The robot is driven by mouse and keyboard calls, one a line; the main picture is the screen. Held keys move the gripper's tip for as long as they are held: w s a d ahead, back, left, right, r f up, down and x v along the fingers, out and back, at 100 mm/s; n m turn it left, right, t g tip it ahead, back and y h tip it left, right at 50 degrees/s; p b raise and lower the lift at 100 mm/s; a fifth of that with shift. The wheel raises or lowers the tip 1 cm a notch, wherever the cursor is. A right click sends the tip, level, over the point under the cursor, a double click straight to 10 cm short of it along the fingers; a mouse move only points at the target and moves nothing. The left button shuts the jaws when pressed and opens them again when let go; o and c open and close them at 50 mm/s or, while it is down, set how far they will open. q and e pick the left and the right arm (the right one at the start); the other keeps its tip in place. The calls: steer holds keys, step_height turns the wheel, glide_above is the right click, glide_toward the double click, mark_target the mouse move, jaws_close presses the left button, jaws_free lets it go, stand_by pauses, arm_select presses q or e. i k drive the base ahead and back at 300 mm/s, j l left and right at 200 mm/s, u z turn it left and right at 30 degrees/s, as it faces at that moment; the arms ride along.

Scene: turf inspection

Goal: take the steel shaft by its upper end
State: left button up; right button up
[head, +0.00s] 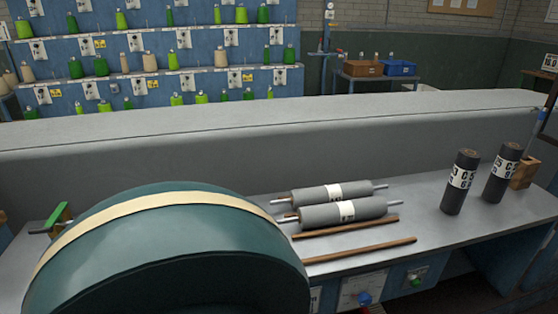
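Two grey rolls lie side by side on the metal bench. Neither of my grippers is in view.
A large teal rounded body (170,250) with a cream band blocks the lower left. Wooden rods (362,250) lie before the rolls. Two dark labelled rolls (460,181) stand upright at the right by a wooden block (525,172). A long grey barrier (240,145) runs behind the bench (415,228).

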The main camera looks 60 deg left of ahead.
mark_target(543, 113)
steer(key=u, duration=0.4)
steer(key=k+u, duration=0.1)
steer(key=u, duration=0.65)
steer(key=k+u, duration=0.15)
steer(key=u, duration=0.25)
steer(key=k+j, duration=0.25)
steer(key=k, duration=0.2)
steer(key=i+l+u, duration=0.25)
steer(key=l, duration=1.1)
steer(key=i+l+u, duration=0.25)
steer(key=l, duration=1.1)
steer(key=k+l+u, duration=0.1)
steer(key=l+u, duration=0.15)
steer(key=l, duration=1.1)
steer(key=k+l+u, duration=0.1)
steer(key=l+u, duration=0.2)
steer(key=l, duration=1.05)
